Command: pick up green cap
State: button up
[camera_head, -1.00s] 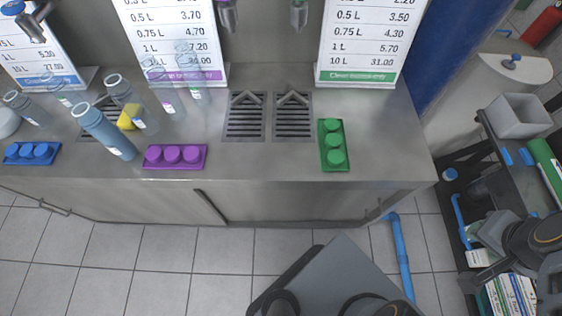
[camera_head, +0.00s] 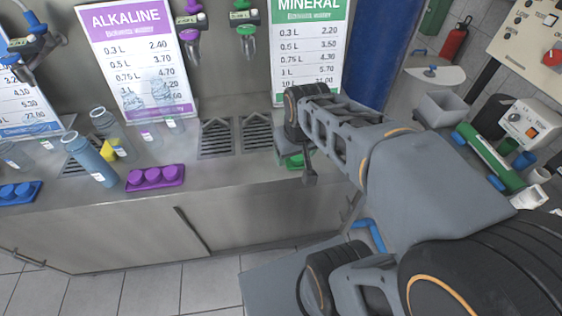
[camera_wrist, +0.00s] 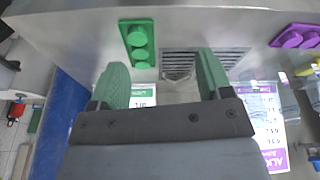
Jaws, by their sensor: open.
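The green cap tray (camera_head: 282,148) stands at the right end of the steel counter, mostly hidden behind my arm in the head view. In the wrist view the green tray (camera_wrist: 124,30) shows at the top, with round green caps (camera_wrist: 138,37) on it. My gripper (camera_wrist: 162,66) is open and empty, its two green fingers spread wide. The tray lies beyond the fingertips, nearer the left finger; I see no contact. In the head view my gripper (camera_head: 309,172) hangs over the counter near the tray.
A purple cap tray (camera_head: 155,177), a blue cap tray (camera_head: 18,191) and several bottles, including a blue one (camera_head: 90,160), stand to the left. Drain grates (camera_head: 216,138) lie beside the green tray. A mineral price sign (camera_head: 308,50) stands behind.

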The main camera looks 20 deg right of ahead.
jog(key=shift+o, duration=0.8)
jog(key=w+d+g, duration=0.1)
jog(key=w+d, duration=0.1)
jog(key=w, duration=0.3)
jog(key=shift+w+d+f, duration=0.25)
jog(key=shift+w+f, duration=0.1)
jog(key=shift+w, duration=0.05)
jog(key=g, duration=0.2)
send_over(298, 157)
notch_tip(298, 157, down, 11)
jog(key=shift+r, duration=0.1)
jog(key=shift+w+f+p, duration=0.2)
jog(key=shift+f+p, duration=0.1)
jog(key=shift+f, duration=2.8)
jog(key=shift+c, duration=0.4)
jog(key=c, duration=0.9)
